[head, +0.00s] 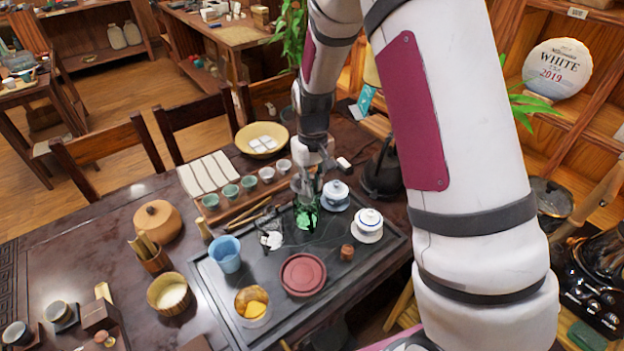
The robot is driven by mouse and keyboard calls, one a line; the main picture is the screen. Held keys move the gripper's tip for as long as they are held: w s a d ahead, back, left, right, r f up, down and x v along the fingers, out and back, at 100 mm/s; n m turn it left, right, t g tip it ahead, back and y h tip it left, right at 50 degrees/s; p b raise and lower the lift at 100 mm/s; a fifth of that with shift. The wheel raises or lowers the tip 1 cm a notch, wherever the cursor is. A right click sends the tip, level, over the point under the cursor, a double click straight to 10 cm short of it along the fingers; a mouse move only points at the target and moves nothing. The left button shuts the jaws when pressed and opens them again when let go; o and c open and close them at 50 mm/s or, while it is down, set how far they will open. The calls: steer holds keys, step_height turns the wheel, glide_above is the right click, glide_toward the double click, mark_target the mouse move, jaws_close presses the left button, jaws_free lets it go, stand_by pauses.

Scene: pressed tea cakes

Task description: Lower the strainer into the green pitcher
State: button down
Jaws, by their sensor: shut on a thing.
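The green glass pitcher (306,217) stands on the dark tea tray (375,262), near its back edge, left of two white lidded cups. My gripper (307,184) points down directly over the pitcher, its fingers at the height of the rim. It is shut on the strainer, which is small and mostly hidden between the fingers and the pitcher's mouth. I cannot tell how far the strainer is inside the pitcher or whether it touches the rim.
White lidded cups (368,222) (336,192) stand close right of the pitcher. A red round dish (303,274), a blue cup (226,253) and a small white figure (271,240) are on the tray. Small cups (267,174) line a wooden rack behind. A dark kettle (381,178) stands at right.

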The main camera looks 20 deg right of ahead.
steer(key=shift+f+b, duration=1)
steer(key=shift+f, duration=2.1)
steer(key=c, duration=1)
jaws_free()
steer(key=shift+r+p, duration=1.3)
steer(key=shift+r, duration=2.2)
steer(key=shift+r, duration=0.1)
